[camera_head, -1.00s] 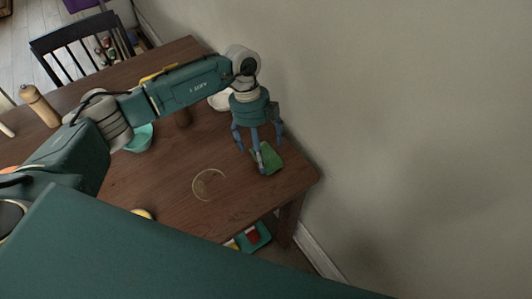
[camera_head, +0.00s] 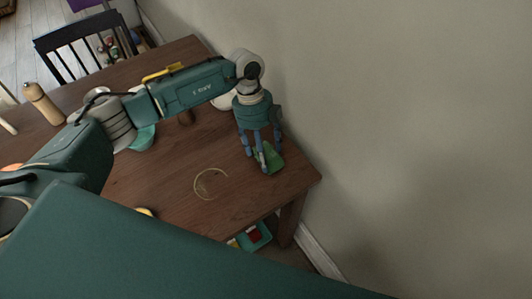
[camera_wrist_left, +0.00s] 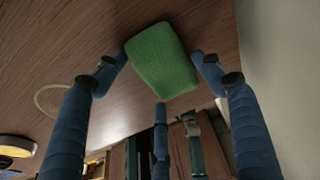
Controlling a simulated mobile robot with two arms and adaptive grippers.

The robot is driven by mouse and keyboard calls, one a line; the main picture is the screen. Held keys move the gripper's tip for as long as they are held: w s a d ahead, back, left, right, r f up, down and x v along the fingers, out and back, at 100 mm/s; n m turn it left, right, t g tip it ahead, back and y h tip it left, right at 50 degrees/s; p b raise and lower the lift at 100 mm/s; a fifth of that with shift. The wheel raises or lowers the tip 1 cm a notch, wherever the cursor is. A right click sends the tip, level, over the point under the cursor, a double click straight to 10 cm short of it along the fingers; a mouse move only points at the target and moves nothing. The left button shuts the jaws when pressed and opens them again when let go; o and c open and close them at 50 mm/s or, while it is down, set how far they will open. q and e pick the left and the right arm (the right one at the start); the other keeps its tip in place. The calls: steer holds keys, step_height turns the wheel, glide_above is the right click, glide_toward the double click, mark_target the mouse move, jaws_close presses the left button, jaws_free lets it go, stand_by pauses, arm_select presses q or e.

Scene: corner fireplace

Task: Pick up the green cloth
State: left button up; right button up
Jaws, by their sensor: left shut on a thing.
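The green cloth (camera_head: 274,158) lies on the wooden table near its right corner, beside the wall. My left gripper (camera_head: 264,160) points down over it, with its fingers around the cloth. In the left wrist view the cloth (camera_wrist_left: 162,62) is a folded, textured green block. The fingers partly cover the cloth in the head view. The right gripper is in neither view.
The wooden table (camera_head: 150,190) has a pale ring mark (camera_head: 210,184) left of the cloth. A teal bowl (camera_head: 143,138) and a wooden pepper mill (camera_head: 42,103) stand farther left. The wall (camera_head: 400,130) is close on the right. A dark chair (camera_head: 80,45) stands behind.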

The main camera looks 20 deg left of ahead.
arm_select(q)
steer(key=shift+r, duration=0.1)
step_height(320, 180, up, 20)
steer(key=b, duration=0.2)
